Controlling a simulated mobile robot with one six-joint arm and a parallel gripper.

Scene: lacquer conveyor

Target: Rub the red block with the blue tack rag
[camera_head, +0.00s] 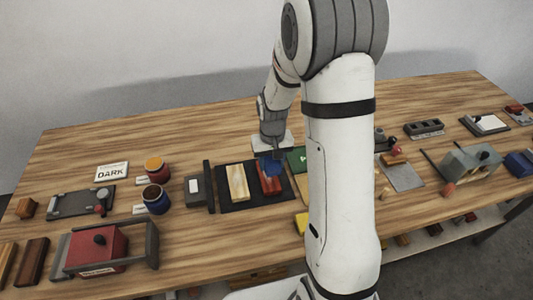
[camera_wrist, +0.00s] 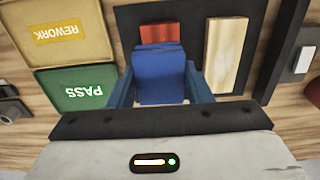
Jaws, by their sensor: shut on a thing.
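The red block (camera_head: 271,184) lies on a dark mat (camera_head: 236,204), beside a pale wooden block (camera_head: 238,182). My gripper (camera_head: 271,160) points down over the red block and is shut on the blue tack rag (camera_head: 271,168). In the wrist view the folded blue rag (camera_wrist: 160,78) sits between my two fingers, and my gripper (camera_wrist: 160,80) hides part of what lies beneath. Only the far end of the red block (camera_wrist: 163,33) shows past the rag there. The rag overlaps the block in both views; I cannot tell whether they touch.
A green PASS tray (camera_wrist: 80,90) and a yellow REWORK tray (camera_wrist: 70,35) lie beside the mat. A dark upright bar (camera_head: 209,186) stands at its other side. Two jars (camera_head: 155,198) and a red box (camera_head: 100,248) stand farther left. The table behind the mat is mostly clear.

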